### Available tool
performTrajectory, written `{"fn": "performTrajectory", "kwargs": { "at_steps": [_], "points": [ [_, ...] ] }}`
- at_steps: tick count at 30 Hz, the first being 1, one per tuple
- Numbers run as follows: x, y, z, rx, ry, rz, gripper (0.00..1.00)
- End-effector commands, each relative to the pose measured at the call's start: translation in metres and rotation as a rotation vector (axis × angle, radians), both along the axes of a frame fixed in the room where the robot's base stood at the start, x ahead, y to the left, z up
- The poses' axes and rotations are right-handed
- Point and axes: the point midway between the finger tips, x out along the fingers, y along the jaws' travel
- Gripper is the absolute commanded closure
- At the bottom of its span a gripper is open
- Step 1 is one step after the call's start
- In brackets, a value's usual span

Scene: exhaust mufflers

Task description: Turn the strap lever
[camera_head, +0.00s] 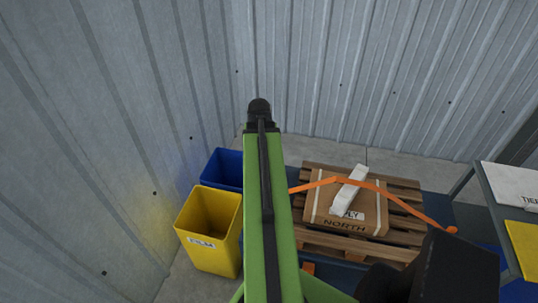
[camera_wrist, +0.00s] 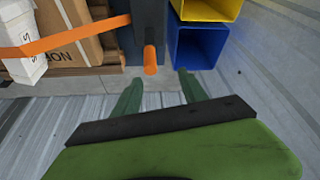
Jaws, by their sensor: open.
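An orange strap (camera_head: 390,196) runs over a cardboard box (camera_head: 330,212) on a wooden pallet (camera_head: 405,253). The strap also shows in the wrist view (camera_wrist: 75,35), reaching toward a dark post (camera_wrist: 149,22). A short orange rounded bar (camera_wrist: 150,60), which looks like the lever's handle, sticks out at the post. My gripper (camera_wrist: 160,76) is open and empty. Its two green fingers point toward the bar, which appears just beyond the fingertips and nearer the left one. I see no contact. In the head view the fingers cannot be made out.
A yellow bin (camera_head: 208,238) and a blue bin (camera_head: 222,168) stand left of the pallet. A white wrapped piece (camera_head: 350,188) lies on the box. A table with a white sheet (camera_head: 512,182) is at the right. Corrugated walls (camera_head: 385,75) close the back and left.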

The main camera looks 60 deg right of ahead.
Motion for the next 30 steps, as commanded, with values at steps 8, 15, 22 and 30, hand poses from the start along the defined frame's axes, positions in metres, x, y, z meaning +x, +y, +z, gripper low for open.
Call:
{"fn": "performTrajectory", "kwargs": {
  "at_steps": [8, 15, 22, 30],
  "points": [
    [-0.019, -0.018, 0.001, -0.014, -0.010, -0.044, 0.50],
    [-0.013, -0.026, -0.025, -0.013, -0.009, -0.041, 0.50],
    [-0.004, -0.041, -0.072, -0.013, -0.009, -0.040, 0.50],
    [0.007, -0.061, -0.127, -0.013, -0.010, -0.040, 0.50]
  ]
}}
